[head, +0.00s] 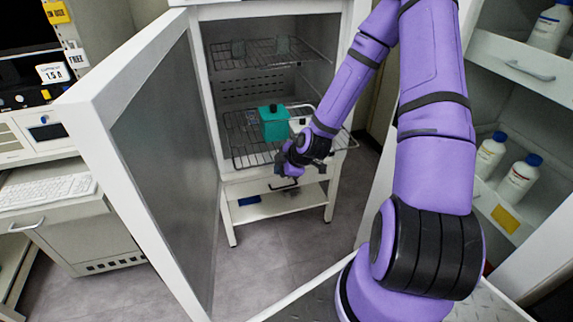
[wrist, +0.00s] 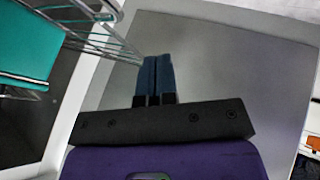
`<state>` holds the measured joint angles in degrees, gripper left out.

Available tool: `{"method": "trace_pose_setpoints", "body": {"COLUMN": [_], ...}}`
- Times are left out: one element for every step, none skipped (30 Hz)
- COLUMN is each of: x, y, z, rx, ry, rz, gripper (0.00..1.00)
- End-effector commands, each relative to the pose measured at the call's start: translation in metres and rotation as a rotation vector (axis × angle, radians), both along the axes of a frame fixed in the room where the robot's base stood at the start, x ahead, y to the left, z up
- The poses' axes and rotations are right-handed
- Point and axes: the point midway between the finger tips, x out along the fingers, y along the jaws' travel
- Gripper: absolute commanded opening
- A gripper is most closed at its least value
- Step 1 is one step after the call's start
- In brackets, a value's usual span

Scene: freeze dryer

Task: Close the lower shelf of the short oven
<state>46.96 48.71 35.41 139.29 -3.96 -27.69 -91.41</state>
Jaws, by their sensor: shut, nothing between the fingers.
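The short oven (head: 206,70) is a white cabinet with its door (head: 160,130) swung wide open to the left. Its lower shelf (head: 240,152), a wire rack, is pulled out of the front opening and carries a teal box (head: 273,123). The upper rack (head: 270,52) sits inside. My gripper (head: 287,183) is at the front of the lower shelf, partly hidden by my wrist. In the wrist view my gripper (wrist: 157,75) has its blue fingers together and empty, close beside the wire shelf (wrist: 95,30). I cannot tell whether they touch it.
The oven stands on a white stand (head: 275,205) with a blue item (head: 249,201) on its lower board. White drawers with bottles (head: 519,178) are at the right. A desk with a keyboard (head: 48,193) is at the left. Grey floor is clear between door and stand.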

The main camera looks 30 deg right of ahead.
Motion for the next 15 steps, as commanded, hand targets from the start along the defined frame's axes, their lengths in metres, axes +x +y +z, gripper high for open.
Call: {"method": "trace_pose_setpoints", "body": {"x": [0.004,0.006,0.009,0.012,0.014,0.017,0.019,0.025,0.031,0.035,0.039,0.043,0.046,0.049,0.051], "y": [0.002,0.004,0.005,0.006,0.007,0.008,0.009,0.006,0.004,0.003,0.002,0.001,0.0,-0.001,-0.001], "z": [-0.007,-0.011,-0.015,-0.018,-0.022,-0.026,-0.029,-0.028,-0.028,-0.027,-0.027,-0.027,-0.027,-0.027,-0.027], "rx": [0.002,0.002,0.003,0.002,0.002,0.002,0.002,0.0,0.0,0.0,-0.001,0.0,0.0,-0.001,0.0], "ry": [0.002,0.002,0.003,0.002,0.002,0.002,0.002,-0.002,-0.001,-0.002,-0.001,0.0,0.0,-0.001,-0.001], "rz": [0.0,0.001,0.0,0.0,0.0,0.0,-0.001,-0.002,-0.003,-0.003,-0.002,-0.002,-0.002,-0.001,0.0], "gripper": [0.0,0.0,0.0,0.0,0.0,0.0,0.0,0.0,0.0,0.0,0.0,0.0,0.0,0.0,0.0]}}
